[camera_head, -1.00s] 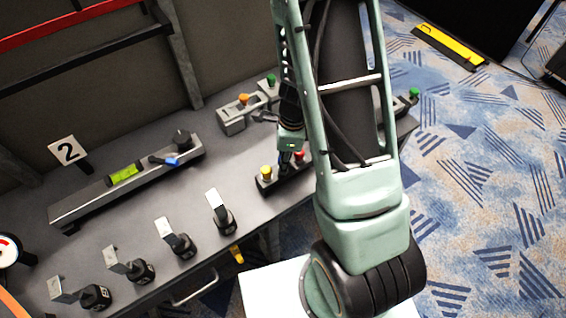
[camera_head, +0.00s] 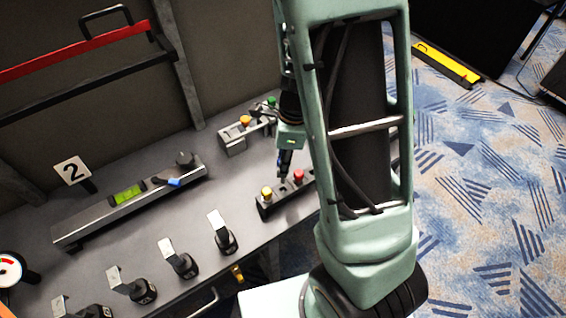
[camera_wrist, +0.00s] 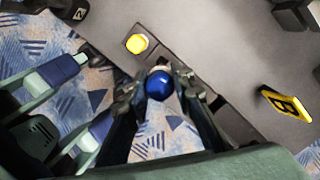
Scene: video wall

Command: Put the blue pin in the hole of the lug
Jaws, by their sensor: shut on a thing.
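The blue pin shows in the wrist view as a round blue head (camera_wrist: 159,85) between the fingers of my gripper (camera_wrist: 158,92), which is shut on it. Its shank is hidden below the head. In the head view my gripper (camera_head: 284,170) points down just behind a dark block (camera_head: 286,203) that carries a yellow knob (camera_head: 266,192) and a red knob (camera_head: 299,176). The yellow knob (camera_wrist: 137,43) is also near the pin in the wrist view. I cannot make out the lug or its hole for certain.
A grey unit (camera_head: 232,144) with orange and green knobs stands behind my gripper. A long bar fixture (camera_head: 130,205) and several clamp-like pieces (camera_head: 222,235) stand to the left. My arm covers the bench's right end.

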